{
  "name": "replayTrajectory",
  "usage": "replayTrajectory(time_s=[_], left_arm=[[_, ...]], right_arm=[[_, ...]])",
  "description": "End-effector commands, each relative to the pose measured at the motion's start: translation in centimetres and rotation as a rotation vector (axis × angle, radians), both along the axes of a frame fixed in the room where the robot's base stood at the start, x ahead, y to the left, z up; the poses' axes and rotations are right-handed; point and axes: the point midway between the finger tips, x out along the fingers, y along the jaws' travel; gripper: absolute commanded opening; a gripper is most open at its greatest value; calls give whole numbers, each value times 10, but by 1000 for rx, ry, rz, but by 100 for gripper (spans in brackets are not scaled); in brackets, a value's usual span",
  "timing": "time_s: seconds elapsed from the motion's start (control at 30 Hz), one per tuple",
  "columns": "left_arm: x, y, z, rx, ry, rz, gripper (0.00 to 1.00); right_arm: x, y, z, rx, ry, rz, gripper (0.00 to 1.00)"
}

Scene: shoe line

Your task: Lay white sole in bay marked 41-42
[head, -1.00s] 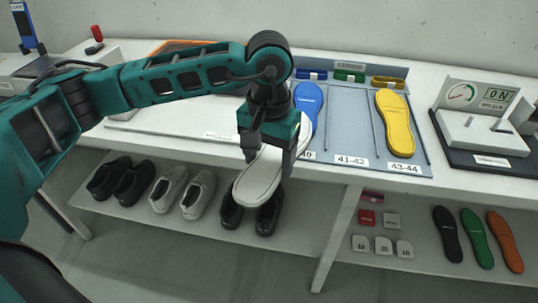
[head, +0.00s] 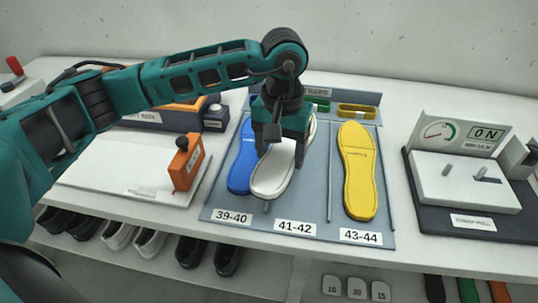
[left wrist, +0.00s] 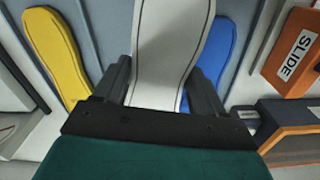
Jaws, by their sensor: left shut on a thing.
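My left gripper (head: 283,150) is shut on the white sole (head: 272,178), holding it toe forward over the grey rack (head: 385,228). In the left wrist view the white sole (left wrist: 165,55) runs between the two fingers. It appears over the bay marked 41-42 (head: 295,228), with its left edge overlapping the view of the blue sole (head: 241,165) in the bay marked 39-40. I cannot tell whether it touches the rack. The yellow sole (head: 358,175) lies in the bay marked 43-44. My right gripper is out of view.
An orange block (head: 185,163) marked SLIDE stands on a white board (head: 115,175) left of the rack. A gauge device (head: 465,180) stands to the right. Low dividers separate the bays. Shoes and other soles sit on the shelf below.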

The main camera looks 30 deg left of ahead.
Motion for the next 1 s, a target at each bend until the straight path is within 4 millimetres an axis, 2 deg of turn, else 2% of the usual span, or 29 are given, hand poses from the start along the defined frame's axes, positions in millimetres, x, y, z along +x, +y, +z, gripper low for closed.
replayTrajectory(time_s=[0.03, 0.1, 0.33, 0.67, 0.87, 1.0], left_arm=[[11, -7, 9, -3, 1, 28, 31], [24, -14, 12, -2, -1, 67, 31], [53, -31, 18, 2, 4, 166, 31], [59, -35, 12, 5, 5, 193, 31], [58, -35, -3, 6, 7, 192, 31], [58, -35, -18, 5, 8, 192, 31]], right_arm=[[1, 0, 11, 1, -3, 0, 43], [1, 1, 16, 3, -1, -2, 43], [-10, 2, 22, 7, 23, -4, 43], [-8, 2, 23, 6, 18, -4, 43], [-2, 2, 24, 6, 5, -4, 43], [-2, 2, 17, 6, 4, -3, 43]])
